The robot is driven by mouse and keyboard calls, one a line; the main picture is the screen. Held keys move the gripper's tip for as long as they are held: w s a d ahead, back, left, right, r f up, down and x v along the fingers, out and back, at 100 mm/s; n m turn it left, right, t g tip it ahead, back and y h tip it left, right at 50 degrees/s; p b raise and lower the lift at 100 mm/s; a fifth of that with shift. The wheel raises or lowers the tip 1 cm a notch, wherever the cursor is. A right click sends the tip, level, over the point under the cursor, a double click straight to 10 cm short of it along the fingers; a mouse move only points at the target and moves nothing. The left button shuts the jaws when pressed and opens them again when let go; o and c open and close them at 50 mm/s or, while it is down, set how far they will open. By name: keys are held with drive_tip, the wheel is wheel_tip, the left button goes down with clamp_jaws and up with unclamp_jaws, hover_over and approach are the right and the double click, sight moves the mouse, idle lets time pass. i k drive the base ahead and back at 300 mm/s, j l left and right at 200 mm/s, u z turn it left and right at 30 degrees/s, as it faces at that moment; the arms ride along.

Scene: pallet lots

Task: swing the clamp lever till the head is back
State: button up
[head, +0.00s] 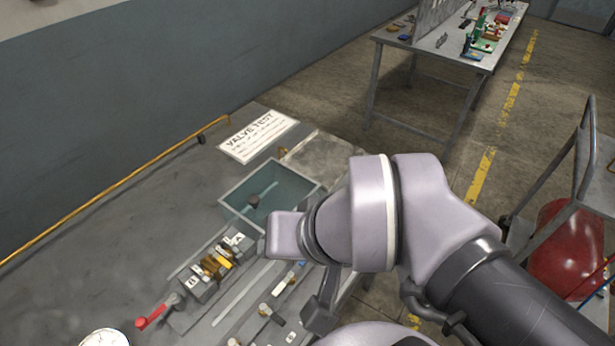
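A red-handled lever (150,317) sits at the lower left on the bench, at the near end of a row of grey blocks. It joins a small grey clamp body (175,300). Its red grip points down and left. I cannot tell from here how far the clamp head is from the part it faces. My wrist and arm cover the middle and lower right of the view, right of the lever and clear of it. My gripper's fingertips cannot be made out, so I cannot see whether they are open or shut.
A labelled block row (212,268) and a second fixture (272,308) stand on the bench (80,240). Behind them are a teal bin (270,190) and a VALVE TEST sheet (258,136). A round gauge (104,338) is at the bottom edge. A yellow rail (120,185) runs along the wall.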

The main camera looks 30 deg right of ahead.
sight(141, 323)
drive_tip(key=u, duration=1.35)
